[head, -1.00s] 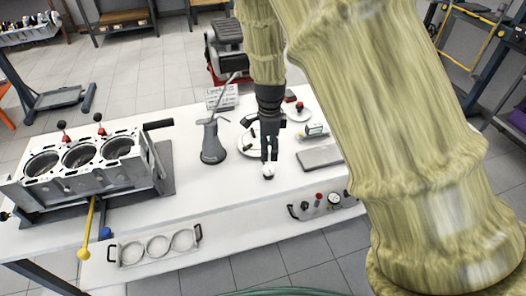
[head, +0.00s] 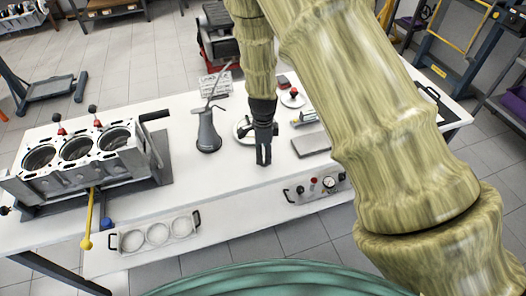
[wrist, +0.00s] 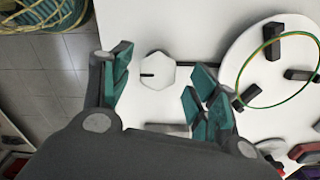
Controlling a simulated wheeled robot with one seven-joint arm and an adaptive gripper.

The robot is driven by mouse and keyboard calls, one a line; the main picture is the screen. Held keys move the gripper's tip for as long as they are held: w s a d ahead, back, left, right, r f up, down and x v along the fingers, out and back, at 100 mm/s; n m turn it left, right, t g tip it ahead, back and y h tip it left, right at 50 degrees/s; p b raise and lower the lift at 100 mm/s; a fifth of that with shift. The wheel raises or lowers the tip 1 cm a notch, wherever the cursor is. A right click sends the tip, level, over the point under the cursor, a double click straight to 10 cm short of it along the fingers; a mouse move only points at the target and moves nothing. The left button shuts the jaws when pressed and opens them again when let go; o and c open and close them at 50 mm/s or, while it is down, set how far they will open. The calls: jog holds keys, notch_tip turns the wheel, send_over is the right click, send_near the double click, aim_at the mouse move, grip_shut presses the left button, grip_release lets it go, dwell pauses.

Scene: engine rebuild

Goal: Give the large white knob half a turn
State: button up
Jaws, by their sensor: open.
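The large white knob (wrist: 158,71) is a pale, roughly hexagonal piece with a black mark at its left side. In the wrist view it lies between the two teal-padded fingers of my gripper, with a gap showing on each side. My gripper (head: 263,160) is open and points down over the front part of the white table. It does not visibly hold anything. In the head view the knob is hidden by the gripper.
A round white disc (wrist: 238,45) with black blocks and a green-yellow ring is close to the right finger.

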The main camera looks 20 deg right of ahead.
jog(key=shift+s+f, duration=0.1)
jog(key=shift+f, duration=0.6)
jog(key=c, duration=1)
jog(key=shift+n, duration=0.3)
